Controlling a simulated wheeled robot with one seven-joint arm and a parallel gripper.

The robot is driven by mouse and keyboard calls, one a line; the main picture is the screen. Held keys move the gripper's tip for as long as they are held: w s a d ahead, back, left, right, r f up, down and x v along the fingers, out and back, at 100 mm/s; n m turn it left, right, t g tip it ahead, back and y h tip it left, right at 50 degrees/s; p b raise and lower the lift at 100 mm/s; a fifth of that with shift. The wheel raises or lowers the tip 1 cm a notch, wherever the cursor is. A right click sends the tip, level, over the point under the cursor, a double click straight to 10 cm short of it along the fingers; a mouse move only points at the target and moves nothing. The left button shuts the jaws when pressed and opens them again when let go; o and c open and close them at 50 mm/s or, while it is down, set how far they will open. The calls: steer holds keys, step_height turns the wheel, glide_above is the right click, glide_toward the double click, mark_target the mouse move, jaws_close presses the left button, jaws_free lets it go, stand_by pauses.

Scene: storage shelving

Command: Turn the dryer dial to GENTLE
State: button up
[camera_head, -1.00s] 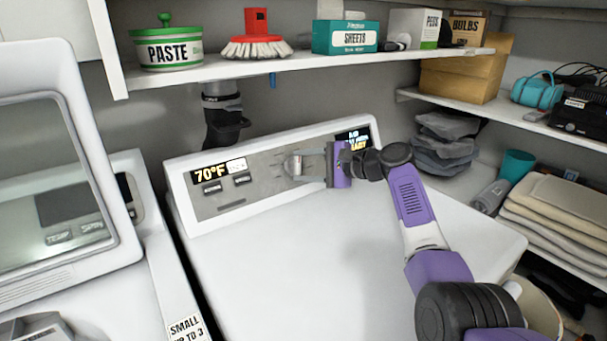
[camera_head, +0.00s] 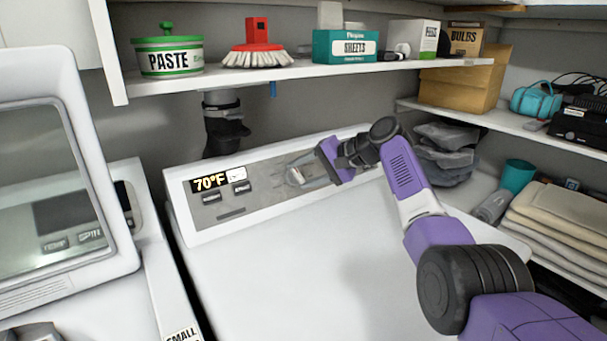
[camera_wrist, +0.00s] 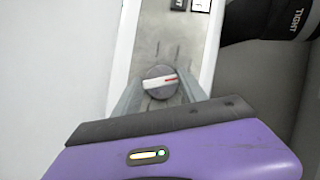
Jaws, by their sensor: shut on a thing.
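The dryer (camera_head: 300,250) is white with a slanted grey control panel. Its round dial (camera_wrist: 161,82) sits between my fingers in the wrist view; a pale bar with a red mark crosses its face. In the head view the dial (camera_head: 294,175) is partly covered by my fingers. My gripper (camera_head: 298,174) reaches in from the right and is shut on the dial. The setting labels around the dial are too small to read, and my gripper hides the right part of the panel.
A display reading 70°F (camera_head: 210,182) and small buttons are left of the dial. A shelf (camera_head: 300,71) with a paste tub (camera_head: 168,58), a brush (camera_head: 257,50) and boxes hangs above. Side shelves hold folded towels (camera_head: 560,222). The dryer's top is clear.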

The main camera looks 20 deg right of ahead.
steer(key=shift+s+a+f, duration=0.1)
steer(key=shift+f, duration=0.05)
steer(key=o, duration=1.4)
steer(key=shift+c, duration=0.2)
steer(key=shift+s+d+r, duration=0.2)
steer(key=shift+d+r, duration=0.2)
steer(key=v, duration=0.6)
steer(key=shift+s+d+r, duration=0.15)
steer(key=shift+s+d, duration=0.05)
steer(key=shift+s, duration=0.05)
